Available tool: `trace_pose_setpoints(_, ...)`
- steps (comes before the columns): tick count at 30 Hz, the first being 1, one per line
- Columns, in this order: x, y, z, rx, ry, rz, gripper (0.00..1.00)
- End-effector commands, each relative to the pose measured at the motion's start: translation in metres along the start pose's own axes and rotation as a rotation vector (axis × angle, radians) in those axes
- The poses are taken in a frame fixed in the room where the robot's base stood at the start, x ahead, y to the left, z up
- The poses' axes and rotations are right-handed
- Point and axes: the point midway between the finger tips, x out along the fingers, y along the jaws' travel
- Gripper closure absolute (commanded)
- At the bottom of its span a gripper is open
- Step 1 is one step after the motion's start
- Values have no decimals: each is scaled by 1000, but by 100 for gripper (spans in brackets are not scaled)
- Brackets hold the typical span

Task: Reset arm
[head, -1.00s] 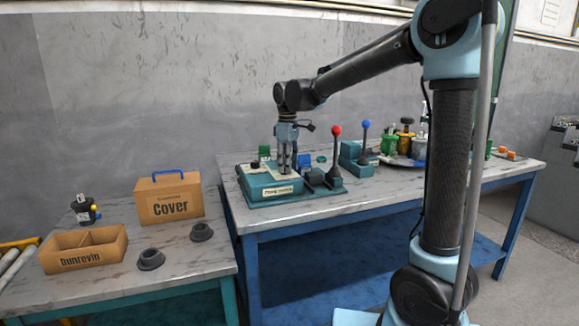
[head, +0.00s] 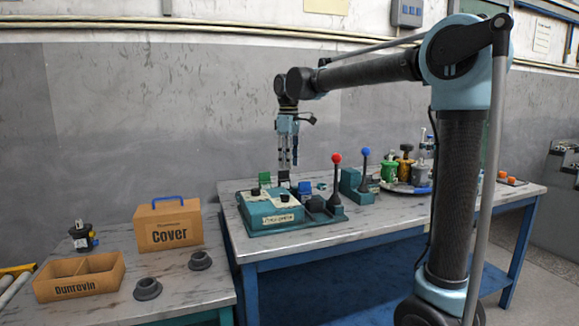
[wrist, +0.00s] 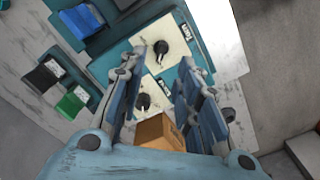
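My gripper (head: 288,165) points straight down and hangs above the back of the teal press-like unit (head: 272,222), clear of its top. In the wrist view its two fingers (wrist: 160,75) stand apart with nothing between them. The teal unit has cream top plates (wrist: 165,40) with two black knobs (wrist: 160,47) upright on them. My arm is bent, with the elbow raised at the upper right.
A red-knobbed lever (head: 336,160) and a blue-knobbed lever (head: 365,155) rise right of the gripper. A round tray (head: 405,188) holds several bottle-like parts. Left table: Cover box (head: 168,225), divided Dunrevin box (head: 80,277), two dark cups (head: 147,289).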

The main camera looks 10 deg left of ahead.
Motion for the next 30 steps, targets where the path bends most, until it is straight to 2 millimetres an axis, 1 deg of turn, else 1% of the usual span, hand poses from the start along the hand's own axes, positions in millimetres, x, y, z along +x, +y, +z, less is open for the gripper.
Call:
trace_pose_setpoints(7, 0, 0, 2, 3, 0, 0, 69)
trace_pose_setpoints(8, 1, 1, 4, 7, 1, 1, 69)
trace_pose_setpoints(11, 3, 3, 20, 43, 4, 3, 69)
trace_pose_setpoints(14, 8, 7, 52, 109, 12, 9, 69)
trace_pose_setpoints(15, 10, 8, 67, 143, 16, 12, 69)
trace_pose_setpoints(17, 15, 9, 91, 197, 23, 17, 69)
trace_pose_setpoints(18, 19, 10, 107, 233, 27, 20, 69)
trace_pose_setpoints(20, 25, 8, 131, 288, 33, 24, 69)
trace_pose_setpoints(21, 30, 7, 146, 323, 38, 27, 69)
trace_pose_setpoints(25, 46, 0, 194, 439, 52, 38, 69)
trace_pose_setpoints(30, 73, -16, 252, 590, 70, 53, 69)
